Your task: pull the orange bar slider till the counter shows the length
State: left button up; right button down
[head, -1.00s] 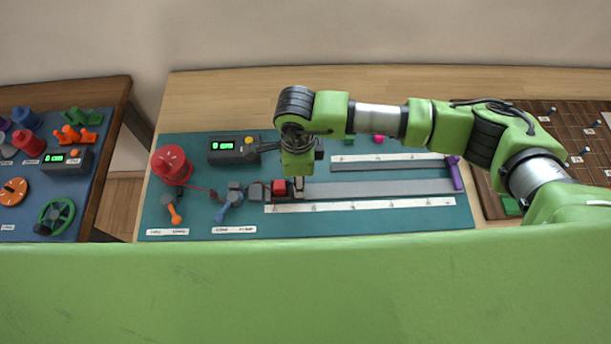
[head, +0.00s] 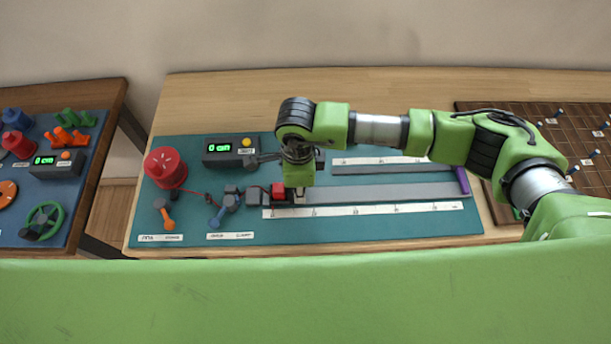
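A dark counter (head: 231,153) at the back left of the teal board shows 0 cm in green. A long grey rail (head: 390,193) runs to the right, with a purple bar (head: 462,181) across its far end. A small red block (head: 278,190) sits at the rail's left end. My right gripper (head: 299,193) points down just right of the red block, over the rail's left end. Its fingers are too small and hidden to judge their opening or any contact. I cannot make out an orange bar on the rail. My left gripper is out of view.
A red spool (head: 166,166), an orange-handled lever (head: 165,215) and a blue lever (head: 222,211) stand left of the rail. A white scale strip (head: 365,209) lies in front. A blue board (head: 70,205) is on the left table, a brown pegged board (head: 560,140) at right.

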aim_at(400, 191)
jog(key=d+b, duration=0.2)
jog(key=d, duration=1.8)
jog(key=shift+d+b, duration=0.3)
jog(key=shift+b, duration=0.05)
jog(key=shift+d, duration=0.75)
jog(key=shift+d+b, duration=0.4)
jog(key=shift+d, duration=1.15)
jog(key=c, duration=1.9)
grip_release()
jog(key=shift+a, duration=0.1)
notch_tip(400, 191, up, 7)
jog(key=p, duration=0.3)
jog(key=shift+p, duration=0.3)
